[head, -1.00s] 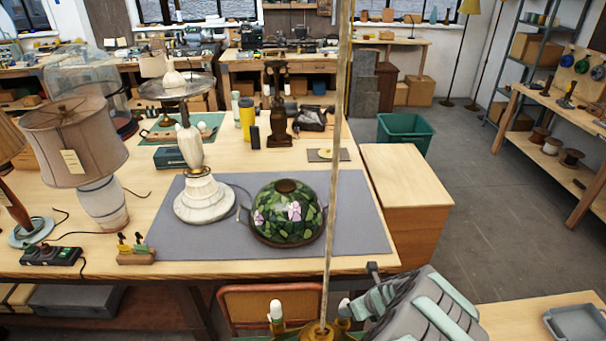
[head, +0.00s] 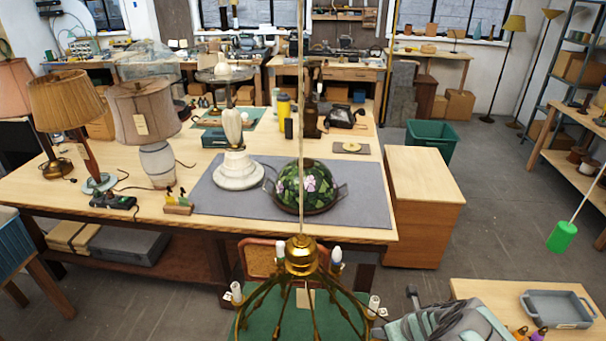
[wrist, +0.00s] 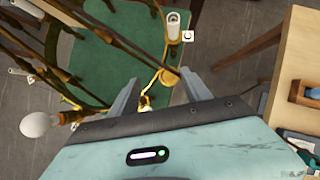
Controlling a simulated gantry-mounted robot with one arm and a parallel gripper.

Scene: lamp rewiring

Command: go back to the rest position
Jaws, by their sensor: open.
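My gripper (wrist: 160,90) is open in the wrist view, with its two grey fingers spread apart. A brass chandelier (head: 301,258) hangs on a thin rod at the front of the head view. Its curved brass arms carry white candle sleeves (wrist: 173,25), and a white bulb (wrist: 36,124) shows in the wrist view. One brass arm end shows between or just beyond my fingers; I cannot tell which. My grey-green arm is at the bottom of the head view, right of the chandelier, and the fingers are hard to make out there.
A workbench (head: 370,215) holds a grey mat (head: 366,195) with a white lamp base (head: 237,165) and a green stained-glass shade (head: 306,187). A side table with a grey tray (head: 556,309) stands at lower right. A green chair (wrist: 112,55) is below the chandelier.

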